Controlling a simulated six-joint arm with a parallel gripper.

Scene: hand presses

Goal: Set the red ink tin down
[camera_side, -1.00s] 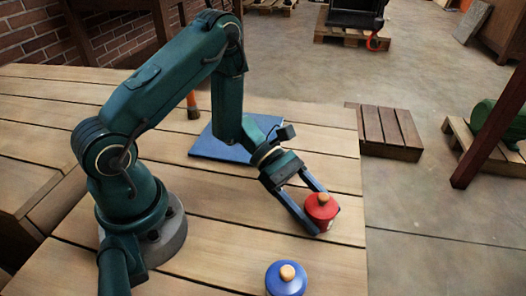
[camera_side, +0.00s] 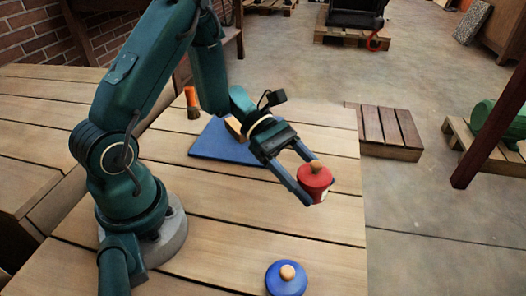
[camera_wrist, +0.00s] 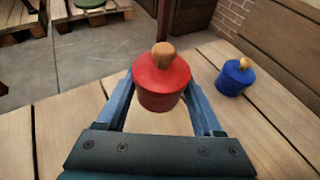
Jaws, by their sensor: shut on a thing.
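The red ink tin (camera_side: 314,180) has a round red lid with a wooden knob and a pale patch low on its side. My gripper (camera_side: 309,190) is shut on it, with one finger on each side. The tin is upright or slightly tilted and appears raised above the table near its right edge. In the wrist view the red tin (camera_wrist: 161,80) sits between the two blue fingers of my gripper (camera_wrist: 163,98).
A blue tin (camera_side: 286,278) with a wooden knob stands on the plank table (camera_side: 225,235) at the front. A blue mat (camera_side: 215,147) with a wooden block (camera_side: 234,128) lies behind my gripper. An orange-handled brush (camera_side: 191,103) stands at the back. Planks between the tins are clear.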

